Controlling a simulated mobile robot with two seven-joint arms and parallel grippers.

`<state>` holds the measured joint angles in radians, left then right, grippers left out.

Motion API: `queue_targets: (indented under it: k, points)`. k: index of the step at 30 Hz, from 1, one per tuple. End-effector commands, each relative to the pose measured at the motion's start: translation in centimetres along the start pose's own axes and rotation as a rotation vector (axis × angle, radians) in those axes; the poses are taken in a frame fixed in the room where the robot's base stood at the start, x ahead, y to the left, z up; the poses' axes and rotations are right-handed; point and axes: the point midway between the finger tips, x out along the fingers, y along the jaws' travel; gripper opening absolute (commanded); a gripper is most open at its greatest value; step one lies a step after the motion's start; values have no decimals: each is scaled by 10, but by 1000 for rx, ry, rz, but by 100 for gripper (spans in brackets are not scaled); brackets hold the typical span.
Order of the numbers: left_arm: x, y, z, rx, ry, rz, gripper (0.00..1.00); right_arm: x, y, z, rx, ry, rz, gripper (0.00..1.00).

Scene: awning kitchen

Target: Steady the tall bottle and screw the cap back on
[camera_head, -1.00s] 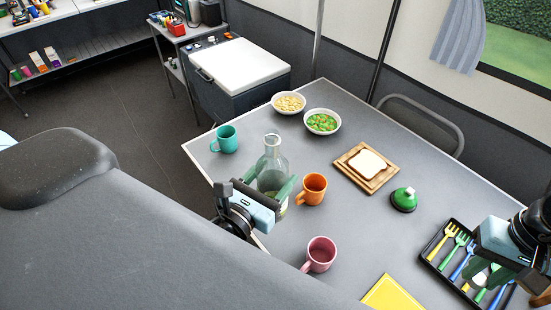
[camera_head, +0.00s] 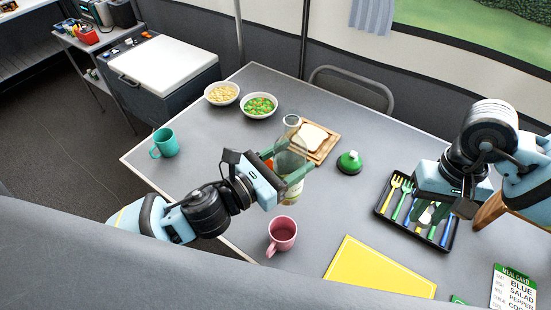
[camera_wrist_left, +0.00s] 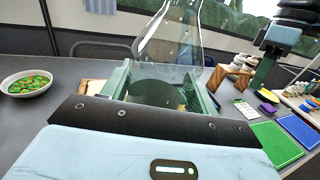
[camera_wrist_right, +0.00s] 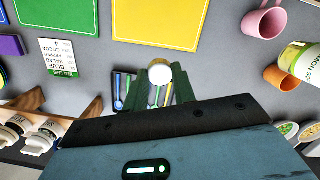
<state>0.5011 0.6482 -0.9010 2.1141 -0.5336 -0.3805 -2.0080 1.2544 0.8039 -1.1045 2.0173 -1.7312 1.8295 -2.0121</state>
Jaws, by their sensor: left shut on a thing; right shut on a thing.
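The tall clear bottle (camera_head: 291,135) stands upright near the table's middle, its mouth open; whether its base touches the table I cannot tell. My left gripper (camera_head: 289,166) is shut around its body; the bottle's glass also fills the top middle of the left wrist view (camera_wrist_left: 170,42). My right gripper (camera_head: 432,208) points down above the cutlery tray, apart from the bottle and to its right. It is shut on the small white cap (camera_wrist_right: 160,70), which also shows in the head view (camera_head: 427,215). The bottle's label (camera_wrist_right: 306,62) shows in the right wrist view.
An orange mug (camera_wrist_right: 282,78) is mostly hidden behind the bottle in the head view. A pink mug (camera_head: 282,233), green lidded pot (camera_head: 349,163), bread board (camera_head: 323,151) and cutlery tray (camera_head: 452,238) stand nearby. A wooden rack (camera_head: 490,211) is at right.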

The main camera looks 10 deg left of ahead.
Motion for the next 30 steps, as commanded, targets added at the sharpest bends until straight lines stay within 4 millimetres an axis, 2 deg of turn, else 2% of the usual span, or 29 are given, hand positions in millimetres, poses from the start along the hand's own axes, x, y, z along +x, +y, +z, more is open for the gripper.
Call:
queue_targets:
  k: [17,23,30]
  points:
    - [4,-2,1,0,0,-19,18,-4,-5,-3,-8,4,0,6]
    - [4,-2,1,0,-1,-18,18,-29,-37,-23,-59,23,7,6]
    - [4,-2,1,1,-1,-18,18,-79,-96,-48,-160,54,26,6]
